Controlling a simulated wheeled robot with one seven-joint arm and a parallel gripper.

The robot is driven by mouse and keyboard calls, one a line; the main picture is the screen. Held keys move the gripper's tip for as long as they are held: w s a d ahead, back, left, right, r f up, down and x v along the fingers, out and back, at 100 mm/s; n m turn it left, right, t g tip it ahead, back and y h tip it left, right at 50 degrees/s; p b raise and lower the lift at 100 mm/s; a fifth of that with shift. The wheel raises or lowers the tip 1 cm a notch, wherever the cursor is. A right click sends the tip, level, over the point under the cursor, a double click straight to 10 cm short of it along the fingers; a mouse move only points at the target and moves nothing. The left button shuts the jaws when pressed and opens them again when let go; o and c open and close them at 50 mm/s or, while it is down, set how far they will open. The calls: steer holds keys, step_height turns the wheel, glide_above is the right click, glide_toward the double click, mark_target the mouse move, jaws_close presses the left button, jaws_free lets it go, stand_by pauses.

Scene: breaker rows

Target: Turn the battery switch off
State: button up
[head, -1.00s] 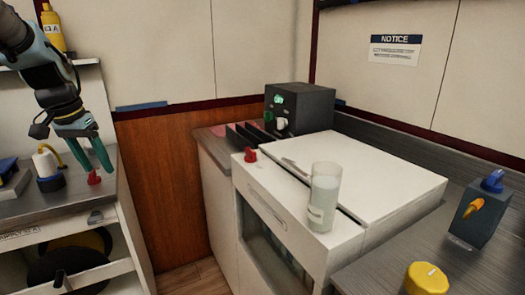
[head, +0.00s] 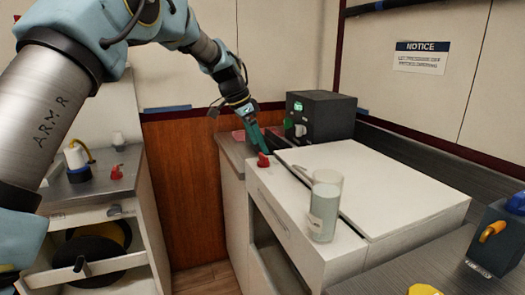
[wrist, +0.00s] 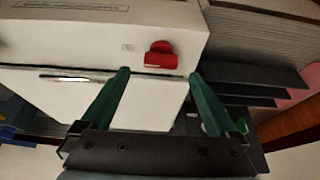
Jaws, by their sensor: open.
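A red rotary knob (head: 263,160) sits on the front left top edge of the white cabinet, and it also shows in the wrist view (wrist: 160,55). My gripper (head: 257,138) is open, just behind or above this knob in the head view. In the wrist view its two teal fingers (wrist: 160,74) are spread, and the knob appears beyond the tips, between their lines. I cannot tell whether they touch it. A second red knob (head: 117,172) is on the left counter. No readable label shows which knob is the battery switch.
A clear glass (head: 324,207) stands on the white cabinet (head: 380,185) right of the knob. A black device (head: 320,115) with a green display is behind. A dark box with an orange lever (head: 492,232) is at right. A yellow-and-white bottle-like item (head: 77,160) stands left.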

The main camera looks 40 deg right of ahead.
mark_target(262, 155)
steer(key=shift+p+x, duration=0.3)
steer(key=shift+x, duration=1.85)
steer(key=c, duration=1.4)
